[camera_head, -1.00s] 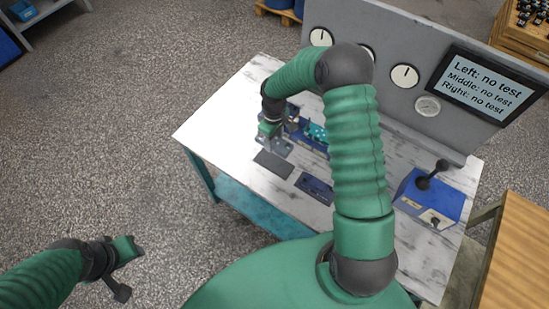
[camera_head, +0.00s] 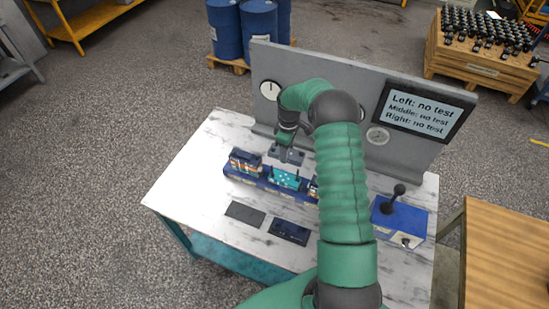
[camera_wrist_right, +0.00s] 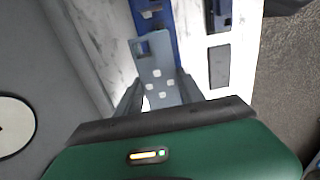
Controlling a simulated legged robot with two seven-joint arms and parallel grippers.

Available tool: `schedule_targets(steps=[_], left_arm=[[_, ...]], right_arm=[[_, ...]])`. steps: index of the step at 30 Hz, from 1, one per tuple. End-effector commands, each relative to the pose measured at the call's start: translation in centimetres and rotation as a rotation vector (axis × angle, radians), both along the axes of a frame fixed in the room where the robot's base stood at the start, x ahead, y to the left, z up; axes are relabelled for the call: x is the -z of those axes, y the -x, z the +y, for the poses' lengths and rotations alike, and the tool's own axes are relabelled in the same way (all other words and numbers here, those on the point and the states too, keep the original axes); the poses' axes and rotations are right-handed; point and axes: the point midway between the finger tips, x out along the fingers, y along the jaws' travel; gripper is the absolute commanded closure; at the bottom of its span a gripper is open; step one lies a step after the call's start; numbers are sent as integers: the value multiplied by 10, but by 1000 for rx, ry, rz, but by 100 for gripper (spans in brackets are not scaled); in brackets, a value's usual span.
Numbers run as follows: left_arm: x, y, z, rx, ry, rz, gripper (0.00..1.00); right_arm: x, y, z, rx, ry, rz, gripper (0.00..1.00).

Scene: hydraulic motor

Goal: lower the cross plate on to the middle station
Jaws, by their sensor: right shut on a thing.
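My right gripper (camera_head: 287,152) hangs just behind the blue base, near its middle. In the wrist view its fingers (camera_wrist_right: 158,98) are shut on a grey plate (camera_wrist_right: 157,72), which has several pale holes and a square opening at its far end. I take this to be the cross plate. The middle station (camera_head: 285,179) has a teal top with pale spots and sits in the blue base (camera_head: 240,178). The plate looks held above the base, apart from the station; the exact gap is unclear. My left gripper is out of view.
A colourful block (camera_head: 245,161) sits at the left station. My right arm hides much of the right one (camera_head: 313,188). A dark mat (camera_head: 245,214) and a dark blue plate (camera_head: 289,232) lie in front. A grey gauge panel (camera_head: 325,85) stands behind; a blue lever box (camera_head: 398,216) is at right.

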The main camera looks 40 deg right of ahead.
Motion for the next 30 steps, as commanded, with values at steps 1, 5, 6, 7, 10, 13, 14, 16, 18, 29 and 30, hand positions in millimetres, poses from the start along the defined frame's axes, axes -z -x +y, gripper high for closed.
schedule_targets(steps=[1, 5, 6, 7, 10, 13, 14, 16, 18, 29, 30], left_arm=[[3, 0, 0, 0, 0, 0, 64], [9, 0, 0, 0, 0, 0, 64], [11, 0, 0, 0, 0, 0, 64], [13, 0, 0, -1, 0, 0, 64], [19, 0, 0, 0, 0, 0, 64], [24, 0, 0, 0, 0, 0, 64], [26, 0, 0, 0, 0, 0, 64], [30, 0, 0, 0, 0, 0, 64], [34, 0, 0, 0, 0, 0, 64], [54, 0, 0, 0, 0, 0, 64], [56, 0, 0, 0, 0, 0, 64]], right_arm=[[3, -1, 1, -1, 1, 0, 100], [10, -1, 1, -1, 1, 0, 100], [14, 0, 1, -1, 1, 0, 100], [16, 0, 1, 0, 1, 0, 100], [25, 0, 0, 0, 0, -1, 100], [33, 0, -1, 0, -1, -2, 100], [36, 0, -1, 0, -1, -2, 100], [41, 0, -1, 1, -1, -2, 100], [47, 0, -1, 0, -1, -2, 100], [76, -1, 1, -1, 1, -2, 100], [79, 0, 1, -1, 1, -2, 100]])
